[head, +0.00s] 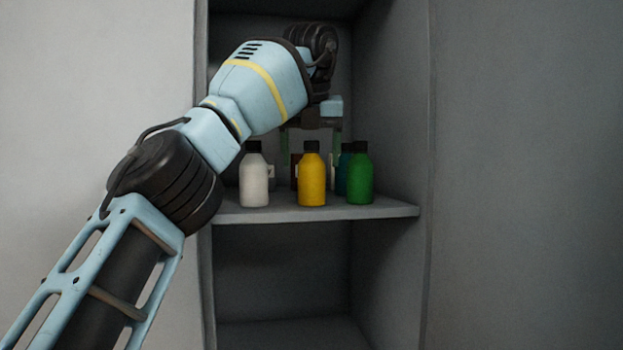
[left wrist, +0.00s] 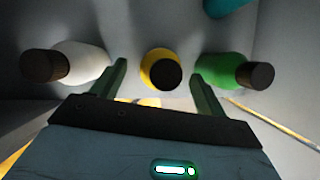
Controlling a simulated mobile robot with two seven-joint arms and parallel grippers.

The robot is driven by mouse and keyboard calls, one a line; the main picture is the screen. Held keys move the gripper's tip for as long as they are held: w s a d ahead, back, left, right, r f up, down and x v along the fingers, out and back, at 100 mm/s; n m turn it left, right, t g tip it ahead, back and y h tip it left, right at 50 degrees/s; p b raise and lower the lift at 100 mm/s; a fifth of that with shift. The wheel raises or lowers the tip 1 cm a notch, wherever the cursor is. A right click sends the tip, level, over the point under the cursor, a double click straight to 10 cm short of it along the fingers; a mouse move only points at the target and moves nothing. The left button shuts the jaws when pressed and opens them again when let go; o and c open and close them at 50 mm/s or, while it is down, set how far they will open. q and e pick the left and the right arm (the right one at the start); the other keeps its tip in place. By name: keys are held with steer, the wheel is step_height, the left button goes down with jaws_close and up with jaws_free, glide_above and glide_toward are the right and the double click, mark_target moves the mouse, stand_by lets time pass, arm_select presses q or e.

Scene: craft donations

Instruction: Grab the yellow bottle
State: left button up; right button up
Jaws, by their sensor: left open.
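The yellow bottle (head: 312,182) with a black cap stands upright on the shelf, in the middle of the front bottles. My left gripper (head: 311,148) is open and empty, pointing down at about cap height. Its fingers show to either side of the yellow bottle's cap, apparently a little behind it. In the left wrist view, the yellow bottle (left wrist: 148,66) lies between the open fingertips (left wrist: 160,71), and neither finger visibly touches it. My right gripper is not in view.
A white bottle (head: 254,182) stands left of the yellow one and a green bottle (head: 360,180) right of it. A teal bottle (head: 342,176) and a dark reddish object (head: 294,172) are partly hidden behind. The shelf (head: 320,212) has cabinet walls close on both sides.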

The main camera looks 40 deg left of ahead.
arm_select(q)
steer(key=shift+x, duration=1.55)
steer(key=c, duration=1.2)
steer(key=shift+o, duration=0.2)
steer(key=shift+w+r, duration=0.1)
steer(key=shift+r, duration=0.15)
